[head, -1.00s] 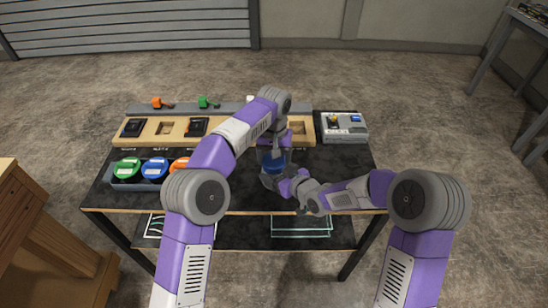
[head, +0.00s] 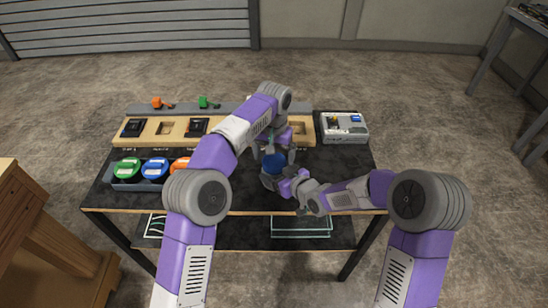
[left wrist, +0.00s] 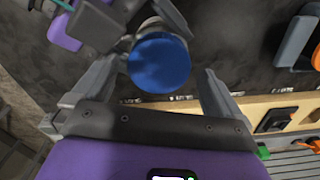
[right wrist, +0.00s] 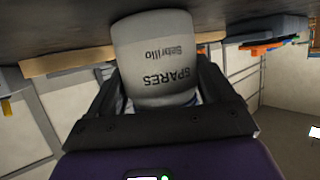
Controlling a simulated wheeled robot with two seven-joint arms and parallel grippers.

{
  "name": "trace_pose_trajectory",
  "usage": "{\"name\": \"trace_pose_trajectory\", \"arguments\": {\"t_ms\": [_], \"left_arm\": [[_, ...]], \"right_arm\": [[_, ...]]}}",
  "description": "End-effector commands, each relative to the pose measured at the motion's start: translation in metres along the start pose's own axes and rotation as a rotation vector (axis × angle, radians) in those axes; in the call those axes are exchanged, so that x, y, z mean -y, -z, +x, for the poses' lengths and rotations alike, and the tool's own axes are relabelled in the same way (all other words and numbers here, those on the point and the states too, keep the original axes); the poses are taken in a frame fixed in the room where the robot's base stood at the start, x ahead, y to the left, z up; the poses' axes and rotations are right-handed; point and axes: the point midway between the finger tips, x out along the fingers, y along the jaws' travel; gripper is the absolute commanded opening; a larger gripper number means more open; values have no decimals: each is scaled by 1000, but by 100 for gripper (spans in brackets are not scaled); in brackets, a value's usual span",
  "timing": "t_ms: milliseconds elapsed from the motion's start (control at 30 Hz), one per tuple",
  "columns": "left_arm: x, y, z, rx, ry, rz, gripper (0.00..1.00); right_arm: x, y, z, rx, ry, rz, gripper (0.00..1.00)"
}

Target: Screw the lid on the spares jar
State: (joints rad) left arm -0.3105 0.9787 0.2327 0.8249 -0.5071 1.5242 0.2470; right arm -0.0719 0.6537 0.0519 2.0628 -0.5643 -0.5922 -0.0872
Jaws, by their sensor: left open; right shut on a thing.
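The spares jar is a pale cylinder labelled SPARES (right wrist: 155,55), upside down in the right wrist view. My right gripper (right wrist: 160,92) is shut around its sides; in the head view it comes in from the right (head: 288,184). The blue lid (head: 273,163) sits on top of the jar, and it shows as a round blue disc in the left wrist view (left wrist: 160,63). Whether its thread is engaged cannot be told. My left gripper (left wrist: 162,75) is open just above the lid, a finger on each side with gaps between.
A tray with green (head: 127,168), blue (head: 155,168) and orange (head: 180,165) lidded containers stands at the table's left. A wooden board with black switches (head: 134,127) runs behind. A grey box (head: 344,127) stands at the back right. The front right tabletop is clear.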

Motion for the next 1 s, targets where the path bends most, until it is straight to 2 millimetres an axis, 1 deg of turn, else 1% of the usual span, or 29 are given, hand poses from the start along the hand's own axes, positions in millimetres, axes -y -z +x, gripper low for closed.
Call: {"name": "trace_pose_trajectory", "arguments": {"t_ms": [33,200,300,500,533,600,733,900,1000], "left_arm": [[-1,1,-8,-5,0,1,100],[-1,0,-27,-3,-1,0,100],[-1,0,-31,-1,-1,1,100],[-1,0,-31,0,-1,1,100],[-1,0,-31,0,-1,1,98],[0,0,-32,0,-1,-8,98],[2,1,-38,5,1,-82,98],[1,1,-55,4,2,-211,98],[0,0,-62,1,0,-257,98]], "right_arm": [[0,-8,0,20,0,5,0],[0,-8,0,20,0,5,0],[0,-8,0,20,0,5,0],[0,-8,0,20,0,5,0],[0,-8,0,20,0,5,0],[0,-8,0,20,0,5,0],[0,-8,0,20,0,5,0],[0,-8,0,20,0,5,0],[0,-8,0,20,0,5,0]]}}
